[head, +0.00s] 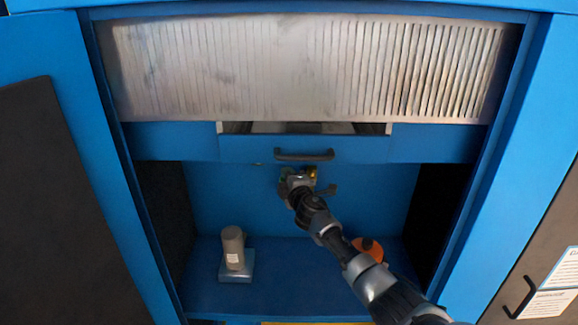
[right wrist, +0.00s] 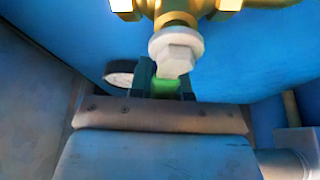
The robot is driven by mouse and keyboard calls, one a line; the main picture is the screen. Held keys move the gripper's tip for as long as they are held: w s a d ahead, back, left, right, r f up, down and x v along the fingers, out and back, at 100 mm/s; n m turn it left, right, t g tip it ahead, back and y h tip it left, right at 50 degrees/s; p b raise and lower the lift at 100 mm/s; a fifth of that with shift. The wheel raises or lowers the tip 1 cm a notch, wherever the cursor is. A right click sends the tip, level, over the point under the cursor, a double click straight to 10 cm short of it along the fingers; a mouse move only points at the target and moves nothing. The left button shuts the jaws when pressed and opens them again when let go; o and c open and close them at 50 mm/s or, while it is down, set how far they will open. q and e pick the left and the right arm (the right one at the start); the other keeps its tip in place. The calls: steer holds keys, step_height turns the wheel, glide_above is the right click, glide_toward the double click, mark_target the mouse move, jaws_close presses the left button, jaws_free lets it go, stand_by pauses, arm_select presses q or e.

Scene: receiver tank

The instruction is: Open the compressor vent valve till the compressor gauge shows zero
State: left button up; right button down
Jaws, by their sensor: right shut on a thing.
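In the right wrist view, a brass valve body (right wrist: 178,12) with a pale hex nut (right wrist: 177,48) hangs at the top against the blue back wall. My right gripper (right wrist: 164,86) is shut on a small green part below the nut, which looks like the vent valve's handle; the fingers cover most of it. A round gauge (right wrist: 119,74) with a dark rim shows to the left, partly hidden, and its needle cannot be read. In the head view my right gripper (head: 297,176) is at the back wall under the drawer, with a bit of brass (head: 312,172) beside it. My left gripper is not in view.
A blue drawer (head: 240,149) with a black handle (head: 304,155) sits just above my right gripper. A grey cylinder on a blue base (head: 233,248) stands on the cabinet floor at left. An orange round part (head: 368,246) is close to my right arm. Side walls bound the space.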

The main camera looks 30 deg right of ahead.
steer(key=shift+f+n+g+p, duration=0.3)
steer(key=shift+f+n+p, duration=0.3)
steer(key=shift+n, duration=0.2)
steer(key=shift+f, duration=0.1)
steer(key=c, duration=1.1)
jaws_free()
steer(key=shift+o, duration=0.2)
steer(key=s+a+p, duration=0.1)
steer(key=s, duration=0.9)
steer(key=shift+s+a+p, duration=0.3)
steer(key=shift+s+a, duration=0.05)
steer(key=shift+a, duration=0.05)
